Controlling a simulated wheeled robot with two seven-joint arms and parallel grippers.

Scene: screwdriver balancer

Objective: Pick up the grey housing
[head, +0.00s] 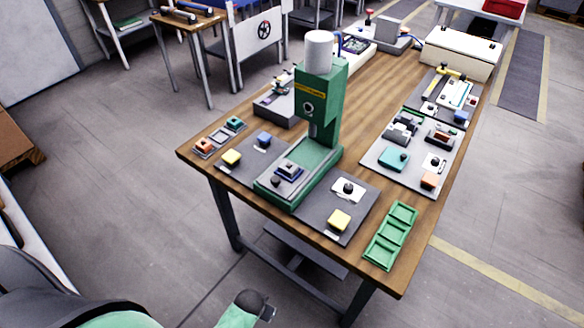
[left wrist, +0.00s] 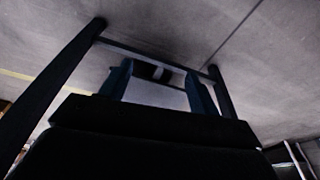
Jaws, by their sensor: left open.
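A small grey block with a dark blue centre (head: 288,170), which may be the grey housing, sits on the base of the green press (head: 322,105). Another grey part (head: 402,129) lies on the light grey mat to the right, and I cannot tell for sure which is the housing. My left gripper shows in the left wrist view (left wrist: 158,88), its two fingers apart with nothing seen between them. It is low, facing the table's legs and the floor, away from the parts. My right gripper is in neither view.
The wooden table (head: 365,265) holds a dark mat with yellow pads (head: 339,220), a green three-pocket tray (head: 391,236) at the front right corner, and a small tray (head: 219,137) at left. A cream case (head: 460,53) stands at the back. Table legs (head: 224,212) stand below.

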